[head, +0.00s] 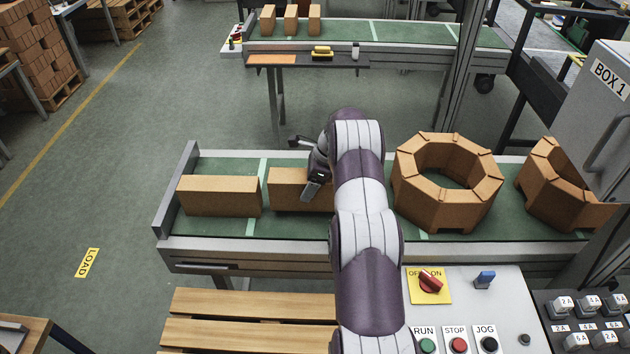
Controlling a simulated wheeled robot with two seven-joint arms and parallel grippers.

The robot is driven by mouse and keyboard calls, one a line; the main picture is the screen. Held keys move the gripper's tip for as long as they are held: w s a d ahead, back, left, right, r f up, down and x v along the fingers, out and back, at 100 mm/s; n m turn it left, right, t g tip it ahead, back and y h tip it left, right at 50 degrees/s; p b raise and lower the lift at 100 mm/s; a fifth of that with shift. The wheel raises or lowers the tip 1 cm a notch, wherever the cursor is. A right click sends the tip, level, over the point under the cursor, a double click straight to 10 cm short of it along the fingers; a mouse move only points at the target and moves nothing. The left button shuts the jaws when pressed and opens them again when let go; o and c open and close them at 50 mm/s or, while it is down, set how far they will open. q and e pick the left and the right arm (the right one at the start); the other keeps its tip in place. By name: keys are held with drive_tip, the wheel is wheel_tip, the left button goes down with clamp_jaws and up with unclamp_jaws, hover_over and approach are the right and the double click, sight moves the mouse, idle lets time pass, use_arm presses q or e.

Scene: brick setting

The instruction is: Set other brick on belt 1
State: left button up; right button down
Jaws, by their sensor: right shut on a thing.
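A tan brick (218,196) lies lengthwise on the near green conveyor belt (230,162), towards its left end. A second tan brick (288,191) is just right of it, separated by a narrow gap. My right gripper (308,166) is shut on this second brick, with one finger at its near face. The brick is on or very close to the belt; I cannot tell if it touches. My right arm hides the brick's right end. My left gripper is out of view.
An octagonal brick ring (420,197) stands right of my arm, with another ring-shaped piece (562,197) by the BOX 1 cabinet (600,100). A control panel (510,310) and wooden slats (250,335) are in front. A far belt (400,32) holds 3 upright bricks.

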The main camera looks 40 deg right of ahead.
wheel_tip(320, 180, down, 2)
drive_tip(key=shift+f+p, duration=0.2)
drive_tip(key=shift+p, duration=0.2)
drive_tip(key=shift+f, duration=0.45)
drive_tip(key=shift+c, duration=0.2)
unclamp_jaws()
drive_tip(key=shift+s, duration=0.1)
